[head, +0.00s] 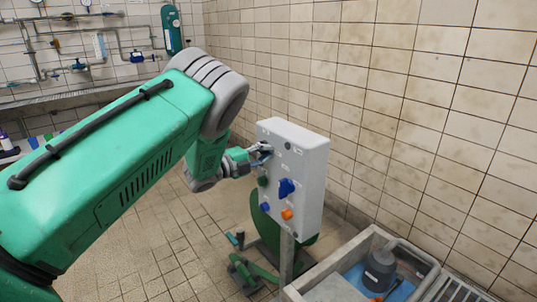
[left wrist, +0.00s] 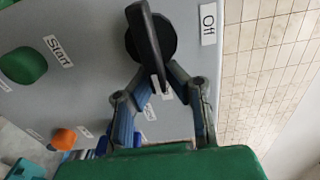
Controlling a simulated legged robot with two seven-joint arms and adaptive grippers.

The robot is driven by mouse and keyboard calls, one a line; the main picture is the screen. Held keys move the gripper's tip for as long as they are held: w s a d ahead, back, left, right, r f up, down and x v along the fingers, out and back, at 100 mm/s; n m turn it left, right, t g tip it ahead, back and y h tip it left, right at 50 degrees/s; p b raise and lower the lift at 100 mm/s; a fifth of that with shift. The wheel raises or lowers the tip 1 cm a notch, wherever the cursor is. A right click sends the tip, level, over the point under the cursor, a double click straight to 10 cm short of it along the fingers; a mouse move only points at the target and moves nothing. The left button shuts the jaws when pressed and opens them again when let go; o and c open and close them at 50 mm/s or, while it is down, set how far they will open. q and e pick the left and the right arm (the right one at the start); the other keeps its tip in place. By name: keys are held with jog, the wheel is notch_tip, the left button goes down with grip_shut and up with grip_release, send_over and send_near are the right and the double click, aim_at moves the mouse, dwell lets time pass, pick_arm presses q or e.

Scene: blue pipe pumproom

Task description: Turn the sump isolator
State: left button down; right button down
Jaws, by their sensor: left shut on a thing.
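A light grey control box (head: 312,165) stands on a post. In the left wrist view a black rotary handle (left wrist: 147,40) on a round black base sits on the box face, beside a label that reads "Off". I take this handle to be the sump isolator; no label naming it is readable. My left gripper (head: 261,153) is at the upper left of the box face. In the left wrist view my left gripper's fingers (left wrist: 155,77) close on the handle from both sides. In the head view the gripper mostly hides the handle. My right gripper is not in view.
The box also carries a green Start button (left wrist: 23,65), an orange knob (head: 287,214), a blue knob (head: 286,188) and a small black round part (head: 288,146). A concrete sump (head: 377,238) with a grey pump (head: 379,270) lies at lower right. A tiled wall stands behind.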

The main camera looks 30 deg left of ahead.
pick_arm(q)
jog(key=shift+s+a+f, duration=0.2)
jog(key=shift+a+f, duration=0.15)
jog(key=shift+a, duration=0.2)
jog(key=c, duration=1.6)
grip_release()
jog(key=shift+s+a+r, duration=0.1)
jog(key=shift+a, duration=0.1)
jog(key=shift+d+r, duration=0.1)
jog(key=shift+d, duration=0.15)
jog(key=shift+s, duration=0.25)
jog(key=v, duration=1.1)
jog(key=shift+a, duration=0.35)
